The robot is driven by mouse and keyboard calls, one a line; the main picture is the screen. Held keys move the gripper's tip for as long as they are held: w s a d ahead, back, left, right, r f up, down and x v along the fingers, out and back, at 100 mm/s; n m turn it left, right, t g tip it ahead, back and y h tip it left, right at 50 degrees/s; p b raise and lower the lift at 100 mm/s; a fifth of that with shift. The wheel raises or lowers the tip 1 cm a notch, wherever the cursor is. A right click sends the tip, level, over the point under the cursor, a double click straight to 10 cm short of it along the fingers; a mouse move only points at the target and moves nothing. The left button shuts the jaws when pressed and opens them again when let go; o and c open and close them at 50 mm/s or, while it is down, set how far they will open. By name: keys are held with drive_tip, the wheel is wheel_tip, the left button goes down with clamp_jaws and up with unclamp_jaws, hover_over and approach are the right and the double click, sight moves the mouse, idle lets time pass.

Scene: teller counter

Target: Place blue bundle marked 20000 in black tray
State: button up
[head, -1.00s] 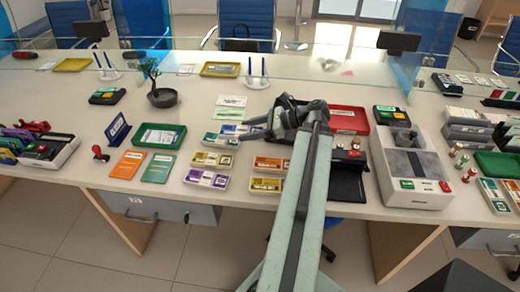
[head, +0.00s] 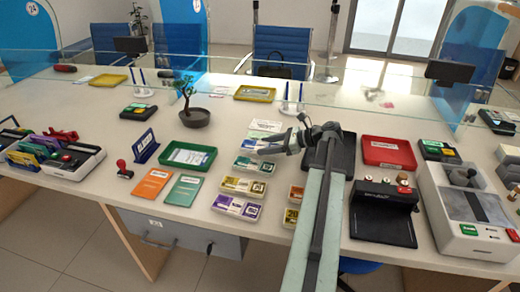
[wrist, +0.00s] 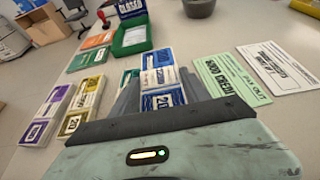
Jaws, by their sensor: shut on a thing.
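My gripper (head: 266,150) is above the counter and, in the wrist view, its dark jaws (wrist: 160,100) are shut on a blue bundle (wrist: 164,99) whose label shows a 20; the rest of the number is too small to read. More blue-and-white bundle surface shows just beyond it, and I cannot tell whether it is the same piece. The black tray (head: 345,152) lies right of my gripper in the head view, partly hidden behind my arm. It does not show in the wrist view.
Green (head: 188,156) and red (head: 388,153) trays flank the area. A black stamp stand (head: 384,218) and grey machine (head: 470,205) stand right. A glass screen crosses behind.

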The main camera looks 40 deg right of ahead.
drive_tip(key=shift+w+d, duration=0.35)
drive_tip(key=shift+w, duration=0.1)
drive_tip(key=shift+w+d+f, duration=0.1)
drive_tip(key=shift+w+d, duration=0.2)
drive_tip(key=shift+w, duration=0.15)
drive_tip(key=f+b, duration=0.3)
drive_tip(key=b, duration=0.1)
drive_tip(key=shift+s+f, duration=0.2)
drive_tip(key=shift+f, duration=0.15)
drive_tip(key=shift+w+a+r, duration=0.1)
drive_tip(key=shift+w+a, duration=0.05)
drive_tip(key=shift+w, duration=0.05)
drive_tip(key=o, duration=1)
drive_tip(key=shift+o, duration=0.7)
drive_tip(key=shift+s, duration=0.1)
